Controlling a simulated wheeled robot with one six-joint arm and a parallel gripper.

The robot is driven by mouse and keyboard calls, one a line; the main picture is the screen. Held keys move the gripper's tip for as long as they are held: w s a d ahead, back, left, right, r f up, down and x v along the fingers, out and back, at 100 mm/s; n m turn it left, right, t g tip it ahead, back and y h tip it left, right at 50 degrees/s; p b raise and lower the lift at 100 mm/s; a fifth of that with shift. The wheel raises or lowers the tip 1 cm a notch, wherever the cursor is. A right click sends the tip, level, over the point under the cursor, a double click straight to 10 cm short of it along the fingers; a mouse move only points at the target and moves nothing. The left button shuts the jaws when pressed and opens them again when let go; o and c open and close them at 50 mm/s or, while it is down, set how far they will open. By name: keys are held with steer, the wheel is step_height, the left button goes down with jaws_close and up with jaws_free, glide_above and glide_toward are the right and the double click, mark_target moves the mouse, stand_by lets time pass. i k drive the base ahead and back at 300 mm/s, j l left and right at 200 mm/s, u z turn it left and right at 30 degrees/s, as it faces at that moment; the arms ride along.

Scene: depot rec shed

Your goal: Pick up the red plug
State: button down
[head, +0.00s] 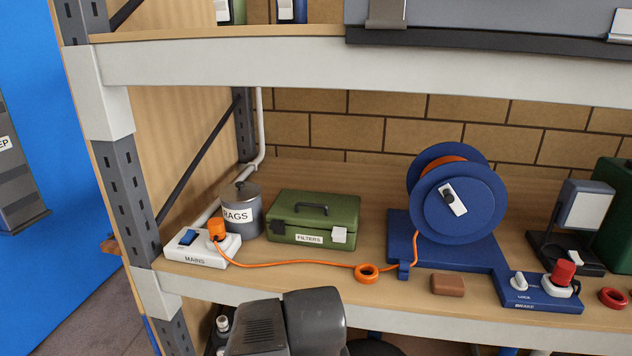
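A red plug-like piece (563,272) stands upright on a white seat on the blue block marked BRAKE, at the right of the shelf. An orange plug (217,229) sits on the white MAINS box (195,258) at the left. From it an orange cord (300,264) runs along the shelf, through or beside an orange ring (367,274), towards the blue cable reel (459,203). Dark grey parts at the bottom centre look like my arm, below the shelf edge. I cannot make out my gripper's fingers.
A RAGS tin (241,212), a green FILTERS box (335,219), a brown block (447,285), a red ring (613,298) and a dark stand with a pale panel (585,207) share the shelf. An upper shelf beam (350,68) crosses above. A post (119,160) stands left.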

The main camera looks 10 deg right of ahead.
mark_target(562, 274)
steer(key=z, duration=2.1)
